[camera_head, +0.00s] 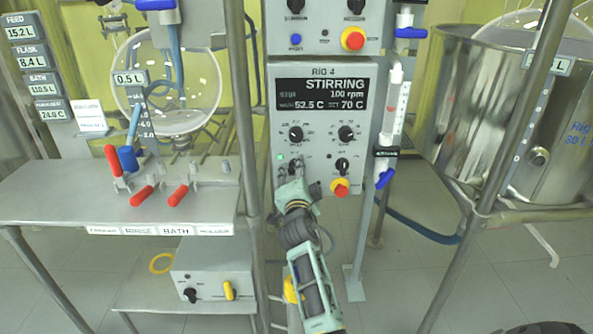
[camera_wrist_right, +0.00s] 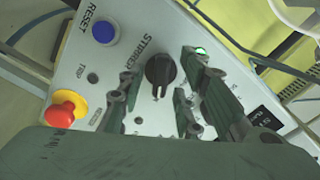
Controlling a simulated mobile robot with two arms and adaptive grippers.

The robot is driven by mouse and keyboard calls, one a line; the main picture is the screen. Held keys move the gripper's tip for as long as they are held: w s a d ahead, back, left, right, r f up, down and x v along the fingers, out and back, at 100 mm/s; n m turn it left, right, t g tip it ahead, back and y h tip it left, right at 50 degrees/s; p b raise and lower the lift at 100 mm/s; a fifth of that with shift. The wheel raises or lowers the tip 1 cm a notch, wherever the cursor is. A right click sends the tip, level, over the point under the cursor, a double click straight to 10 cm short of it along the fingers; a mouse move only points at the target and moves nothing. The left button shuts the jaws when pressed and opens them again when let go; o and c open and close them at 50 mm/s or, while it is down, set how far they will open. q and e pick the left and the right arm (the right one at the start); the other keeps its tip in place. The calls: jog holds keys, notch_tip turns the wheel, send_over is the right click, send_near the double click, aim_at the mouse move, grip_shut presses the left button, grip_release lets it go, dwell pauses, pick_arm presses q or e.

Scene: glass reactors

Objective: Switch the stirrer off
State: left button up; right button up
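The RIG 4 control box (camera_head: 364,120) stands in the middle of the head view. Its display (camera_head: 323,94) reads STIRRING, 100 rpm. The black stirrer knob (camera_wrist_right: 160,72) shows in the right wrist view beside the label STIRRER; a green lamp (camera_wrist_right: 201,50) is lit near it. My right gripper (camera_head: 294,178) is at the lower left of the box front. In the wrist view its open fingers (camera_wrist_right: 156,104) lie to either side of the knob, with panel showing between; I see no contact. My left gripper is not in view.
A blue RESET button (camera_wrist_right: 105,32) is near the stirrer knob. A metal post (camera_head: 252,130) stands left.

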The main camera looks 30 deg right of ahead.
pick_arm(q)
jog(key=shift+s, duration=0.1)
pick_arm(e)
jog(key=shift+s+a+r, duration=0.1)
jog(key=shift+c, duration=0.3)
grip_shut()
jog(key=shift+n, duration=0.4)
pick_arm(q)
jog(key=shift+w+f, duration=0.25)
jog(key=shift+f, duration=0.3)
pick_arm(e)
jog(key=n, duration=1.1)
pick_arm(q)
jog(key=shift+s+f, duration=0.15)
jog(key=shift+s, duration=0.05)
pick_arm(e)
jog(key=shift+n, duration=0.3)
